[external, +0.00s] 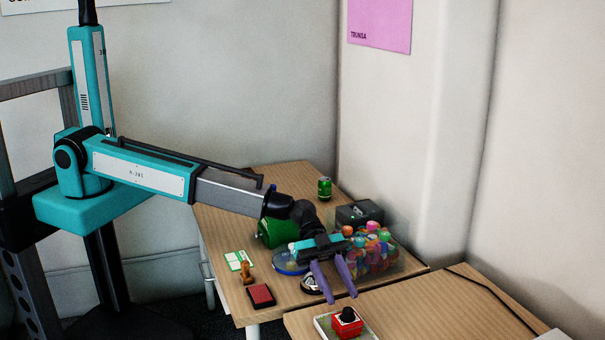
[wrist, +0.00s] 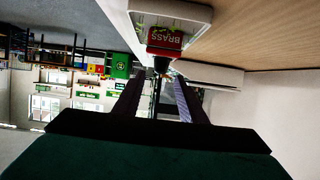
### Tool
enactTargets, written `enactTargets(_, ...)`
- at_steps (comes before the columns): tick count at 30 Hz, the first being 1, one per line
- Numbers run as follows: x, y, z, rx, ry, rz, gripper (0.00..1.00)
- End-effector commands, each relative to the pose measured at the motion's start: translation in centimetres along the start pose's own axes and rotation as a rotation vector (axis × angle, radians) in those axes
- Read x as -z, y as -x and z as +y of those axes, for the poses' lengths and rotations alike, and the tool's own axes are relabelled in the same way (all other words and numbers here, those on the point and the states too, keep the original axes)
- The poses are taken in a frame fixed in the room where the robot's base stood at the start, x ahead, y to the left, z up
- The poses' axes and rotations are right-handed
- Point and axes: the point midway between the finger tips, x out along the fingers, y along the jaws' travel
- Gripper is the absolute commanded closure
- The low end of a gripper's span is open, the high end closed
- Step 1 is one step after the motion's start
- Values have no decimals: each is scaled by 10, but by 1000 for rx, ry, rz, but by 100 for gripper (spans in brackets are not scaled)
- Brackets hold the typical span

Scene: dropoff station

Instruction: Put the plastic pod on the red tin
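A red tin (external: 344,331) stands on a small white tray (external: 322,325) on the near table. A small dark rounded piece (external: 348,315) sits on top of the tin; it may be the plastic pod, but its material is unclear. In the wrist view, the scene is upside down and the red tin (wrist: 164,38) shows the label BRASS, with the dark piece (wrist: 161,64) against it. My gripper (external: 341,299) is open, above and slightly behind the tin. Its two purple fingers are apart, and I see nothing held between them.
On the far table are a clear container of colourful pieces (external: 372,256), a green can (external: 324,189), a dark box (external: 358,213), a green cylinder (external: 277,232), a dark red pad (external: 261,295) and a small brown figure (external: 246,272). The near table's right side is mostly clear, with a black cable.

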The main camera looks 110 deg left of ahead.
Motion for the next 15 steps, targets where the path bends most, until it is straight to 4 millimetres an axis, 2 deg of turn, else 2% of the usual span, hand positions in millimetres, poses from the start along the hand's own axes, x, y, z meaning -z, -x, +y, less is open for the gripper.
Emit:
enactTargets(1,-2,10,0,3,0,1,62)
enactTargets(9,-2,50,1,2,-1,0,62)
enactTargets(15,-1,74,0,2,0,0,62)
